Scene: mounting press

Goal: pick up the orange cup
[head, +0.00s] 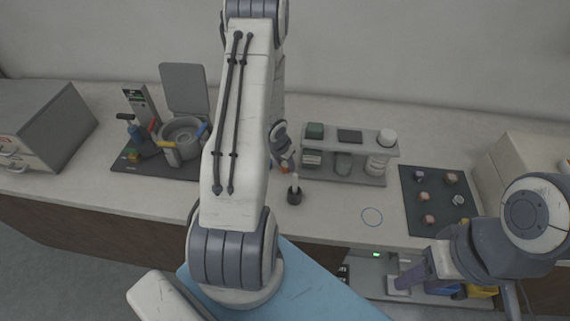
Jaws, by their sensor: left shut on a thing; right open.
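A small orange piece, which looks like part of the orange cup (284,167), shows just right of my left forearm, near the rack's left end. My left gripper (281,150) is mostly hidden behind that forearm. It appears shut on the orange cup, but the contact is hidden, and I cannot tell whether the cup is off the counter.
A grey rack (362,176) holds jars and blocks. A dark pot with a light stick (294,190) stands in front. The press (183,138) and tools stand left. A dark mat (408,188) with several small samples lies right.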

